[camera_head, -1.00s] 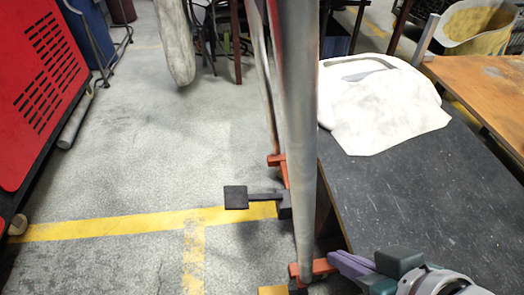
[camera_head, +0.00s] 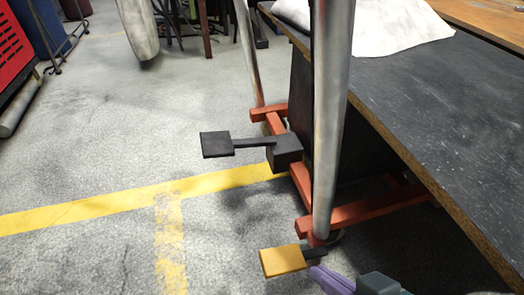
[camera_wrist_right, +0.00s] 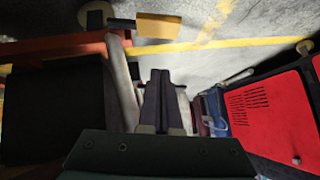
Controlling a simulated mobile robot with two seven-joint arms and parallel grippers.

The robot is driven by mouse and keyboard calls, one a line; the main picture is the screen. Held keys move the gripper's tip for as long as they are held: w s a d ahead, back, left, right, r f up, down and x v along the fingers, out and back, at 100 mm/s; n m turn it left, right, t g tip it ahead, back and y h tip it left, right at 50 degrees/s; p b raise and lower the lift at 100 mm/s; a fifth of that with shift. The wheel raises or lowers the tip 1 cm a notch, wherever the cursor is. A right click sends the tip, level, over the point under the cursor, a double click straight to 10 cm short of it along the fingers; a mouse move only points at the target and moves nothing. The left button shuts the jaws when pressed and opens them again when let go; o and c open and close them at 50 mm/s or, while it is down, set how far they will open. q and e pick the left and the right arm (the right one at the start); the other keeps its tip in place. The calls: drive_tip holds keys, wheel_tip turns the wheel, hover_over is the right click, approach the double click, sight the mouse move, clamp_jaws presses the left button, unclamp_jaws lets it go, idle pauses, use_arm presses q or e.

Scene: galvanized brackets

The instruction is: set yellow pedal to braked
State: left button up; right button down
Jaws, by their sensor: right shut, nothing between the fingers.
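The yellow pedal (camera_head: 283,261) is a flat plate on a short dark arm, low at the foot of a grey metal post (camera_head: 332,120). It also shows at the top of the right wrist view (camera_wrist_right: 158,25). My right gripper (camera_head: 316,271) has purple fingers, shut and empty, just right of the pedal in the head view. I cannot tell whether they touch it. In the wrist view the closed fingertips (camera_wrist_right: 160,74) appear apart from the pedal. My left gripper is not in view.
A black pedal (camera_head: 217,144) sticks out left from a dark block on the orange-red frame (camera_head: 355,213). A dark tabletop (camera_head: 440,110) fills the right side. The grey floor (camera_head: 80,150) with yellow lines is open at left. A red cabinet (camera_head: 14,45) stands far left.

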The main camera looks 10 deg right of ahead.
drive_tip(key=shift+d+f, duration=0.1)
drive_tip(key=shift+w, duration=0.1)
drive_tip(key=b, duration=0.9)
hover_over(280, 255)
drive_tip(key=s+d, duration=0.2)
drive_tip(key=s, duration=0.1)
drive_tip(key=f, duration=0.7)
drive_tip(key=shift+a+f, duration=0.25)
drive_tip(key=shift+f, duration=0.15)
drive_tip(key=shift+a+f+b, duration=0.25)
drive_tip(key=shift+f+b, duration=0.75)
drive_tip(key=shift+b, duration=0.15)
drive_tip(key=shift+s+a+f+b, duration=0.1)
drive_tip(key=shift+a+f+b, duration=0.05)
drive_tip(key=shift+f+b, duration=0.45)
drive_tip(key=shift+r, duration=0.1)
